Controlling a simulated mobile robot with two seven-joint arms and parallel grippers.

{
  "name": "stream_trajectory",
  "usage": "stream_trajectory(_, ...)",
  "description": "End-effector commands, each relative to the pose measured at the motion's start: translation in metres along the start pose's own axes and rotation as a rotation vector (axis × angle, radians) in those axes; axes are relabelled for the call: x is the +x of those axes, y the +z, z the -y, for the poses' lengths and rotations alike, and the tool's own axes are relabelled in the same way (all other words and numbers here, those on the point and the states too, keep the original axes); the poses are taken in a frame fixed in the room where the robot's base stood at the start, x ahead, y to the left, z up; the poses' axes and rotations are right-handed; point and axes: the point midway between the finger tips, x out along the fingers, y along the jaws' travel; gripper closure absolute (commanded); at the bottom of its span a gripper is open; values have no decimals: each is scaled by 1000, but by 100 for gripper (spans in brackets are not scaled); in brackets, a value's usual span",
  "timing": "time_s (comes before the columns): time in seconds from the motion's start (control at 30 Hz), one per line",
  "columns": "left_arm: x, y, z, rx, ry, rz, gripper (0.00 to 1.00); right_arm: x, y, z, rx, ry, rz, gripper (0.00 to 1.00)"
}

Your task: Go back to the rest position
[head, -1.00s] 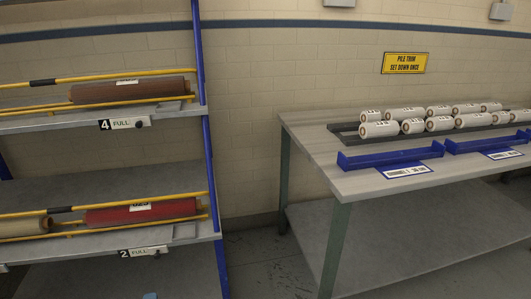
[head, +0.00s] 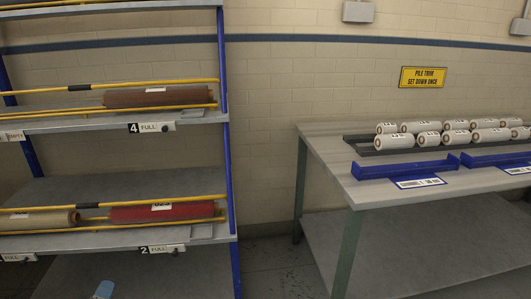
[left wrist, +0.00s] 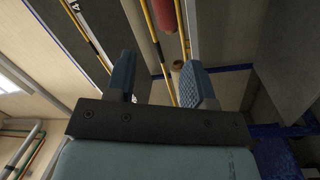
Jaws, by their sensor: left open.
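My left gripper (left wrist: 160,78) is open in the left wrist view, with its two blue fingers apart and nothing held between them. In the head view only a small blue tip of it (head: 104,290) shows at the bottom edge, in front of the shelf rack. Beyond the fingers, the left wrist view shows yellow rails and part of a red roll (left wrist: 164,14). My right gripper is in neither view.
A rack with blue posts (head: 228,150) stands at left, holding a brown roll (head: 150,97), a red roll (head: 165,211) and a beige roll (head: 38,221). A table (head: 335,150) at right bears white rolls (head: 395,142) and blue trays (head: 405,168). A floor gap (head: 268,265) separates them.

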Motion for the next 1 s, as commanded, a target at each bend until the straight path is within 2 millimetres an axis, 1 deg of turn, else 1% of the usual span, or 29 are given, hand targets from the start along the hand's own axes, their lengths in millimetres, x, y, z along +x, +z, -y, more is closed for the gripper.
stream_trajectory(0.03,4,-15,-1,38,9,8,51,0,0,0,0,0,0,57)
stream_trajectory(0.1,8,-32,-3,83,20,18,51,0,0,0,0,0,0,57)
stream_trajectory(0.13,6,-27,-7,100,28,36,51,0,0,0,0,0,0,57)
stream_trajectory(0.2,-5,0,-24,158,64,102,51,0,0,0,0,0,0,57)
stream_trajectory(0.27,-14,18,-38,214,94,152,51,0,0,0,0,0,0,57)
stream_trajectory(0.37,-32,49,-63,314,152,238,51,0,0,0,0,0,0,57)
stream_trajectory(0.47,-57,83,-92,430,223,327,51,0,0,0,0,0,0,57)
stream_trajectory(0.5,-68,96,-105,483,256,362,51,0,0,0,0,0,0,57)
stream_trajectory(0.57,-89,117,-126,568,309,413,51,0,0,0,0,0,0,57)
stream_trajectory(0.6,-102,129,-140,625,346,443,51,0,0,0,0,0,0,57)
stream_trajectory(0.7,-136,154,-172,766,434,498,51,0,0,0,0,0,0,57)
stream_trajectory(0.83,-176,174,-211,929,532,535,51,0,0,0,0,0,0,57)
stream_trajectory(1.0,-221,184,-259,1126,637,532,51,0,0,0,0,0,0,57)
